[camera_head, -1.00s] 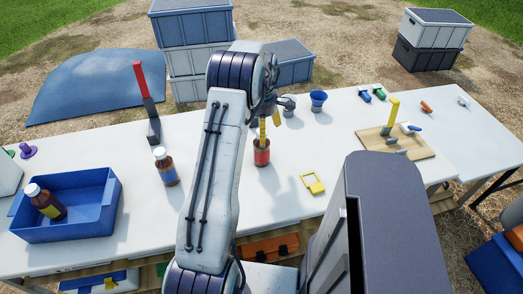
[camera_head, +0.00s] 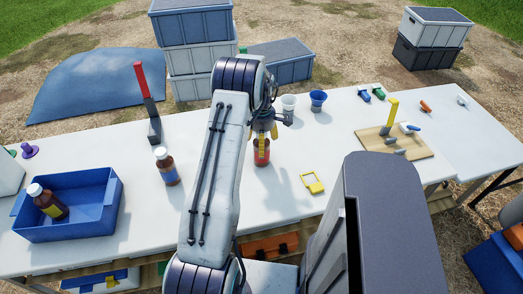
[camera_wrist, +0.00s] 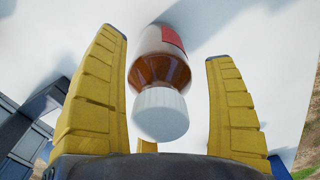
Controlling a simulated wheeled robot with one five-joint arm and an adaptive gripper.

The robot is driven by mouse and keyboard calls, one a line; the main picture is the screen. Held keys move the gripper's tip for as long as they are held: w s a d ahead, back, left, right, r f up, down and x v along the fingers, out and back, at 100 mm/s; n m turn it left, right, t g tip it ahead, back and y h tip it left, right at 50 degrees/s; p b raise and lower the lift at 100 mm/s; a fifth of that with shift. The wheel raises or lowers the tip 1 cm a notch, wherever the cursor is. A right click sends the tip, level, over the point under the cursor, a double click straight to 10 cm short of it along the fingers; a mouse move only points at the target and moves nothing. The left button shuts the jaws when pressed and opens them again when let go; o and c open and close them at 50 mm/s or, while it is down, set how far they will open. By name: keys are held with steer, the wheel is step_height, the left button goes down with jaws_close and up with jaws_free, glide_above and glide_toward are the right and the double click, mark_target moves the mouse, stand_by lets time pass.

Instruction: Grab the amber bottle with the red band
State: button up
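The amber bottle with the red band (camera_head: 261,155) stands on the white table, in front of my arm. In the wrist view, its white cap, amber shoulder (camera_wrist: 160,72) and part of the red band (camera_wrist: 160,40) show between my two yellow fingers. My gripper (camera_head: 264,130) is above the bottle and hides its top in the head view. In the wrist view my gripper (camera_wrist: 168,62) is open, with a gap between each finger and the bottle.
Another amber bottle (camera_head: 167,166) stands to the left. A third bottle (camera_head: 47,200) leans in the blue tray (camera_head: 80,229). A yellow frame (camera_head: 313,183) lies to the right. White (camera_head: 289,103) and blue (camera_head: 318,98) cups stand behind. A wooden board (camera_head: 410,147) holds tools.

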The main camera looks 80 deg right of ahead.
steer(key=c, duration=1.2)
steer(key=shift+o, duration=0.2)
